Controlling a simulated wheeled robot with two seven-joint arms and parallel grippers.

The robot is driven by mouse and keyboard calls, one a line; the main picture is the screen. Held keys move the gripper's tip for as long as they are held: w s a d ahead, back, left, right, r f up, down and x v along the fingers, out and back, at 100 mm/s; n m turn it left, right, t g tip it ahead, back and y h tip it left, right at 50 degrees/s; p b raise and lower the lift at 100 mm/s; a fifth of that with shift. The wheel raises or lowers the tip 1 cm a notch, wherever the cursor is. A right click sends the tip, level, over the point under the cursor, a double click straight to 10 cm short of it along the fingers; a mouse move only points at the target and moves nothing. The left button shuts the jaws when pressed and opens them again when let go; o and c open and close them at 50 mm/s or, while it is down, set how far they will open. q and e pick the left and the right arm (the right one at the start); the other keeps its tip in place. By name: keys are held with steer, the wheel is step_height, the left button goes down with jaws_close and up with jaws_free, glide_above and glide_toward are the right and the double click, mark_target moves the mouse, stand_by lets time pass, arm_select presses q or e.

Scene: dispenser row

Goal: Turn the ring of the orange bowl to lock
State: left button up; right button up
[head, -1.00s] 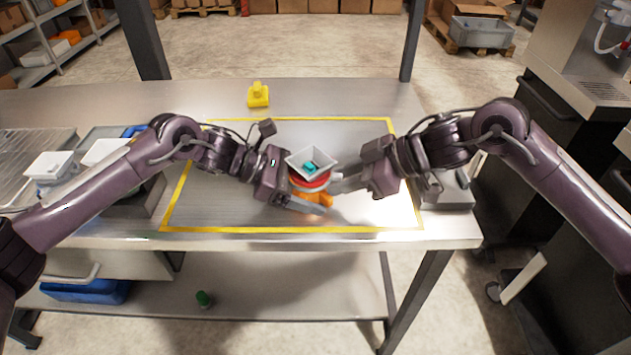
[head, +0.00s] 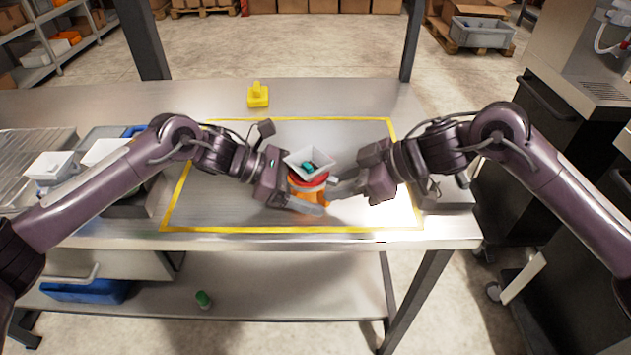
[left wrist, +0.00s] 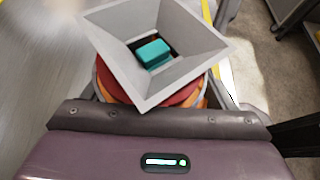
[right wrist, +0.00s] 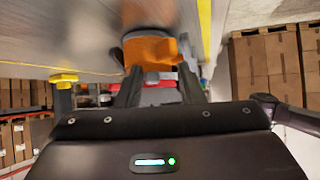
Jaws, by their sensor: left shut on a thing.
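The orange bowl (head: 310,194) stands upright inside the yellow outline on the steel table. A red ring (head: 309,184) with a pale tab on its right side sits around its top. Above it is a grey square funnel (head: 321,161) with a teal block (head: 308,167) inside; the funnel hides much of the bowl in the left wrist view (left wrist: 185,82). My left gripper (head: 305,205) is shut on the orange bowl from the left, low down. My right gripper (head: 337,190) is at the ring's right side, fingers apart; the right wrist view shows red and grey parts between them (right wrist: 160,86).
A yellow object (head: 258,96) stands behind the outlined area. White containers (head: 50,166) and trays are at the left. A grey box (head: 447,193) sits at the table's right edge. The outlined area is otherwise clear.

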arm_select(q)
steer(key=shift+d, duration=0.2)
steer(key=shift+c, duration=0.2)
arm_select(e)
steer(key=shift+s+a, duration=0.35)
steer(key=shift+a, duration=0.1)
arm_select(q)
steer(key=shift+r, duration=0.1)
arm_select(e)
steer(key=shift+s+a, duration=0.2)
steer(key=shift+s, duration=0.05)
arm_select(q)
steer(key=shift+d, duration=0.1)
arm_select(e)
steer(key=shift+f, duration=0.1)
arm_select(q)
steer(key=shift+s+r, duration=0.1)
arm_select(e)
steer(key=shift+w, duration=0.25)
steer(key=shift+d+r, duration=0.45)
steer(key=shift+d, duration=0.15)
arm_select(q)
steer(key=shift+a, duration=0.25)
steer(key=o, duration=0.8)
steer(key=shift+f, duration=0.2)
arm_select(e)
steer(key=v, duration=0.6)
steer(key=shift+w, duration=0.25)
